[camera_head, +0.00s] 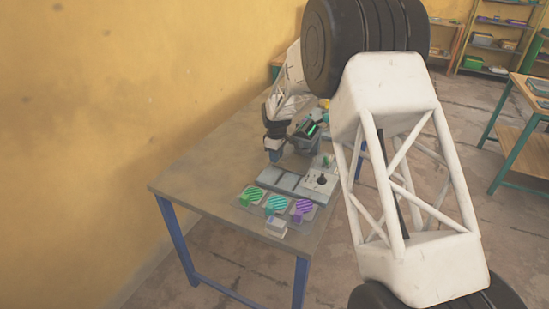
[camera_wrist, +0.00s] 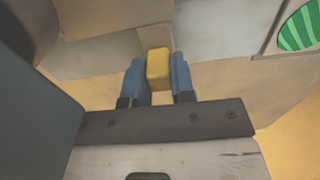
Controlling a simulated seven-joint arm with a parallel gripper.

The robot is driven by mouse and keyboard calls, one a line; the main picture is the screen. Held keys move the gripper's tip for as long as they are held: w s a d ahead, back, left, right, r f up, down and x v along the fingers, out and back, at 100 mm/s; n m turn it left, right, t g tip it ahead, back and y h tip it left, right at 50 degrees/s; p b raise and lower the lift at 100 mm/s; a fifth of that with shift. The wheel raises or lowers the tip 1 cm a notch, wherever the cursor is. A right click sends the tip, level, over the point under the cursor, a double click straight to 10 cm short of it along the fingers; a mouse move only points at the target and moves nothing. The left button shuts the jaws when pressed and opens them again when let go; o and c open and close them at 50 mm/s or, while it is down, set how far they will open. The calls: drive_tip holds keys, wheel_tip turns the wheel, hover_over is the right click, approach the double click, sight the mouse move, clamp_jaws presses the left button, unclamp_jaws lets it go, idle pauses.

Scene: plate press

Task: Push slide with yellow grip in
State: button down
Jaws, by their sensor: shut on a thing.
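The yellow grip (camera_wrist: 158,66) shows in the wrist view as a small upright block. My gripper (camera_wrist: 157,82) has its two blue fingers on either side of the grip and is shut on it. A pale strip beyond the grip may be part of the slide, but how far the slide is in or out I cannot tell. In the head view my gripper (camera_head: 275,152) is low over the table, to the left of the dark press (camera_head: 308,132) with green lit parts. The yellow grip cannot be made out there.
The wooden table (camera_head: 185,180) has blue legs. Near its front lie a green striped plate (camera_head: 250,194), a teal one (camera_head: 276,203) and a purple one (camera_head: 302,208), with a white block (camera_head: 276,226) before them. A black knob (camera_head: 321,179) stands on a grey panel. A yellow wall borders the left.

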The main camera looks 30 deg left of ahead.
drive_tip(key=c, duration=1)
unclamp_jaws()
drive_tip(key=shift+o, duration=0.2)
drive_tip(key=shift+r, duration=0.1)
drive_tip(key=shift+r, duration=3.85)
drive_tip(key=shift+c, duration=0.5)
